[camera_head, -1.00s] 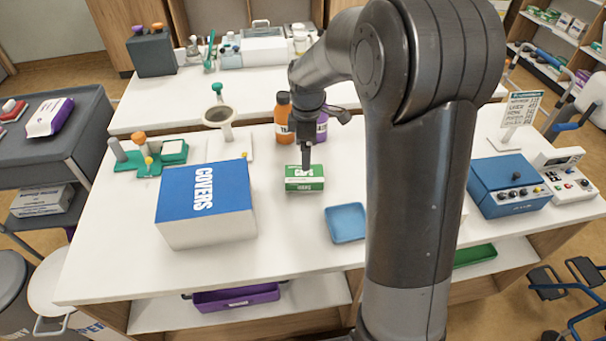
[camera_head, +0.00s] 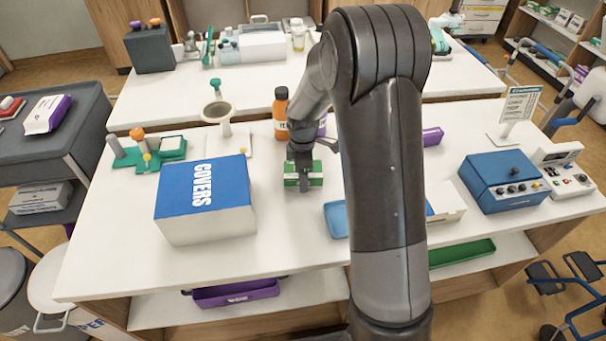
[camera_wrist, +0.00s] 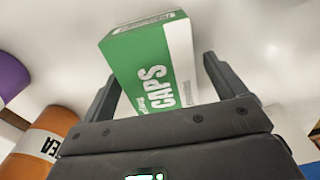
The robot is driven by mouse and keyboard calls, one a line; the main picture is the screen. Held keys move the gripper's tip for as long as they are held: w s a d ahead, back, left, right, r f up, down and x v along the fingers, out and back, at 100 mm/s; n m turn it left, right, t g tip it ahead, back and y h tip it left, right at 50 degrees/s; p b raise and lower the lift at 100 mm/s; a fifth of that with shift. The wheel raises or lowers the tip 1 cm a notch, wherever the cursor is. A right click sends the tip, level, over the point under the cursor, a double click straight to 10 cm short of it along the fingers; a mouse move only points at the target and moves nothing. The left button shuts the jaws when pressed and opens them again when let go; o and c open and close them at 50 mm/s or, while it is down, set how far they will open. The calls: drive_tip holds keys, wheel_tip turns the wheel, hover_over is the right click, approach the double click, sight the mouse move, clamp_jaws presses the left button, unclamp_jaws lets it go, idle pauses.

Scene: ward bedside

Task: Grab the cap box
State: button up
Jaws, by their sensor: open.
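The cap box is a small green and white carton (camera_head: 313,175) lying on the white table, right of the big covers box. In the wrist view the cap box (camera_wrist: 152,62) shows the word CAPS and lies between my two fingers. My gripper (camera_head: 304,180) is at the box from above and partly hides it in the head view. In the wrist view my gripper (camera_wrist: 160,80) is open, one finger on each side of the box. A strip of white shows between the right finger and the box; whether the left finger touches it I cannot tell.
The blue-topped covers box (camera_head: 205,197) stands to the left. An orange bottle (camera_head: 281,112) and a partly hidden purple one stand just behind the cap box. A blue tray (camera_head: 336,220) lies in front to the right. The table's front middle is clear.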

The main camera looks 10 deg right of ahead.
drive_tip(key=shift+f, duration=0.2)
drive_tip(key=c, duration=1.1)
drive_tip(key=shift+r, duration=0.15)
